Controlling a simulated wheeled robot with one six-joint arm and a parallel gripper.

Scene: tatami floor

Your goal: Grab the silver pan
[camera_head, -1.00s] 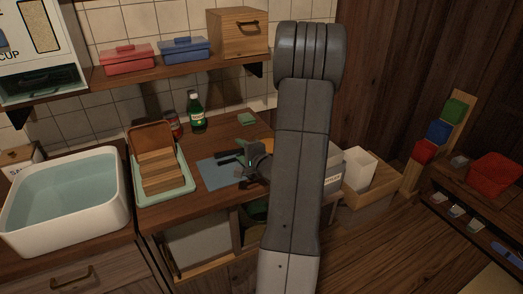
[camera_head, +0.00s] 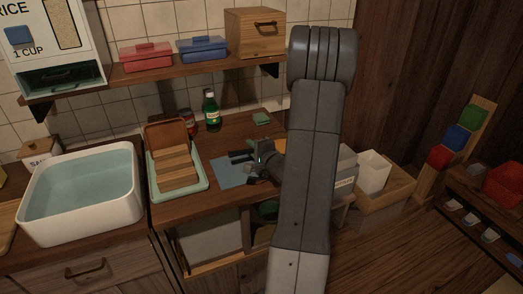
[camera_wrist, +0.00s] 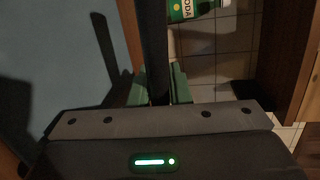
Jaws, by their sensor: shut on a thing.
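My gripper (camera_head: 264,160) is low over the blue-grey mat (camera_head: 228,174) on the wooden counter, partly hidden behind my arm in the head view. In the wrist view a dark, long bar (camera_wrist: 154,45) rises from between the jaws, and my gripper (camera_wrist: 158,104) is shut on it. No silver pan body can be made out clearly in either view. A small dark item (camera_head: 241,157) lies on the mat just left of my gripper. The mat also fills the left of the wrist view (camera_wrist: 55,60).
A green soda bottle (camera_head: 211,112) and a green sponge (camera_head: 262,119) stand behind the mat. A dish rack (camera_head: 203,187) with wooden boards is to the left, beside the white basin (camera_head: 30,222). A shelf (camera_head: 150,77) hangs above. White containers (camera_head: 373,172) are at the right.

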